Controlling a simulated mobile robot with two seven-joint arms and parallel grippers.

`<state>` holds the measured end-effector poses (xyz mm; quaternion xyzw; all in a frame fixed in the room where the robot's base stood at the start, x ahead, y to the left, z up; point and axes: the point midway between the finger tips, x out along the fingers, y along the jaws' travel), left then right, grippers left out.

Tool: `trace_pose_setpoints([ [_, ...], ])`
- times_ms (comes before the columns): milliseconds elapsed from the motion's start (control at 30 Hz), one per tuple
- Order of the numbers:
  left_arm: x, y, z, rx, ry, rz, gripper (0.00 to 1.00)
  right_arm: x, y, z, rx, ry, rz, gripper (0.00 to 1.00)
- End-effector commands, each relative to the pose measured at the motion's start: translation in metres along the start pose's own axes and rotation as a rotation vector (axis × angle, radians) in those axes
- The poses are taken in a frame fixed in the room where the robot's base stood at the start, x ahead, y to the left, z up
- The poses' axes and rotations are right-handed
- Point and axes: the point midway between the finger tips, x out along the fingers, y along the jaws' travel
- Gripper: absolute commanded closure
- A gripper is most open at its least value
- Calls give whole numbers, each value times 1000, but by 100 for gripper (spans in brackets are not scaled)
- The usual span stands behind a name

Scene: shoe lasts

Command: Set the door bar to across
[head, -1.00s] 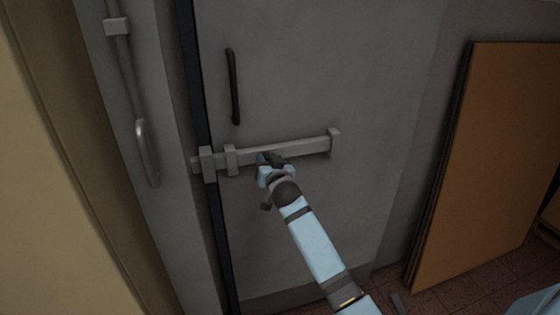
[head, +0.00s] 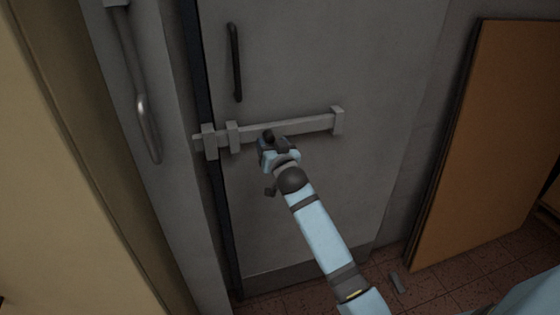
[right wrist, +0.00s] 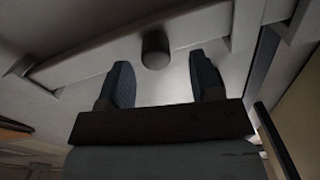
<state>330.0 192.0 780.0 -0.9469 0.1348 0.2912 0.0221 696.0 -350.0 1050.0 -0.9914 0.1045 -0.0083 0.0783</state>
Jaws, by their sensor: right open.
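The door bar (head: 300,125) is a flat grey bar lying sideways on the grey door (head: 310,60). It runs through two brackets near its left end and a bracket at its right. Its left end crosses the dark door edge and sits in the bracket (head: 209,141) on the frame side. My right gripper (head: 268,142) is just below the bar. In the right wrist view its two fingers (right wrist: 163,85) are apart and empty, and a dark round knob (right wrist: 155,49) on the bar shows beyond them, between the tips. My left gripper is out of view.
A dark vertical door handle (head: 234,62) is above the bar. A grey lever on a rod (head: 149,127) is at the left. A brown board (head: 485,140) leans against the wall at the right.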

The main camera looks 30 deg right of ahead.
Motion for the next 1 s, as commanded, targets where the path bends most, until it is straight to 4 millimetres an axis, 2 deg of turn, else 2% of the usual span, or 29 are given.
trace_pose_setpoints([
  [33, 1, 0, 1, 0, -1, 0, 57, -13, 0, 2, 0, -2, 0, 41],
  [200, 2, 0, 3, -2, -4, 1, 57, -53, -1, 2, 1, -2, -1, 41],
  [433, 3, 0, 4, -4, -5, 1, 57, -92, -2, 1, 1, -2, -2, 41],
  [600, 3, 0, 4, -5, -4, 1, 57, -103, -2, 0, 1, -1, -2, 41],
  [1000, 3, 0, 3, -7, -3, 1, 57, -104, -2, 0, 0, -1, -2, 41],
])
